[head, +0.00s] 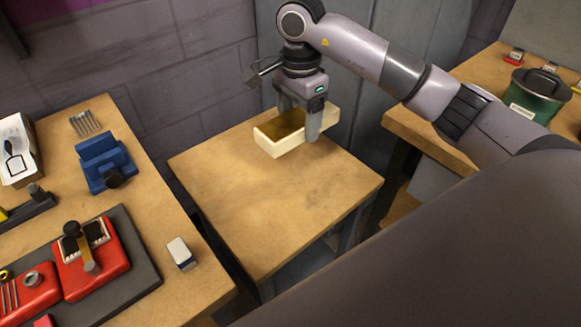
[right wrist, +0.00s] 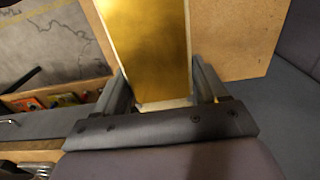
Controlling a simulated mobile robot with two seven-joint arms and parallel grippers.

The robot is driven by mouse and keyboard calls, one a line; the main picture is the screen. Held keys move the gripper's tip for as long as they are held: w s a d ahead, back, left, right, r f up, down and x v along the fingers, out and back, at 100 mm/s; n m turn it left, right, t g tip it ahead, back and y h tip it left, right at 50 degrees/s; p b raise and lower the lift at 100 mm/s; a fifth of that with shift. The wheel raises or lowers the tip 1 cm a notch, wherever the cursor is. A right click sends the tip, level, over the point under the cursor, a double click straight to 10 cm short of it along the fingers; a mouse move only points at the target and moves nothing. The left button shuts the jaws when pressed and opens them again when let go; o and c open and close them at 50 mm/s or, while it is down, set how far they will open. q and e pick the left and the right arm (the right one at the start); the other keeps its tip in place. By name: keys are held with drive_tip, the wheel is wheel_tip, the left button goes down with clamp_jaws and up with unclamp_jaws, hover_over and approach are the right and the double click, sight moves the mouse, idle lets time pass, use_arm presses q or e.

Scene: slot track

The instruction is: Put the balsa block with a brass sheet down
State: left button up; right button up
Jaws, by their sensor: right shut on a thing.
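The balsa block (head: 286,145) is pale, with a brass sheet (head: 281,124) on its top face. My right gripper (head: 297,126) is shut on the block across its width, from above. The block is over the far part of the small wooden table (head: 270,215); I cannot tell whether it touches the top. In the right wrist view the brass sheet (right wrist: 152,50) fills the middle, with the block's pale end between the two fingers (right wrist: 160,88). My left gripper is not in view.
A workbench at left holds a blue vise (head: 104,160), a red tool (head: 90,262) on a dark mat and a small white-and-grey block (head: 181,254). A bench at right carries a green pot (head: 535,97). The small table's front is clear.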

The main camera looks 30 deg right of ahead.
hover_over(297, 178)
wheel_tip(297, 178, down, 10)
drive_tip(key=shift+r, duration=0.1)
drive_tip(key=shift+f+b, duration=0.3)
drive_tip(key=shift+f, duration=1.8)
drive_tip(key=shift+f, duration=0.1)
drive_tip(key=o, duration=0.6)
drive_tip(key=shift+f, duration=0.1)
drive_tip(key=o, duration=0.5)
drive_tip(key=shift+c, duration=0.2)
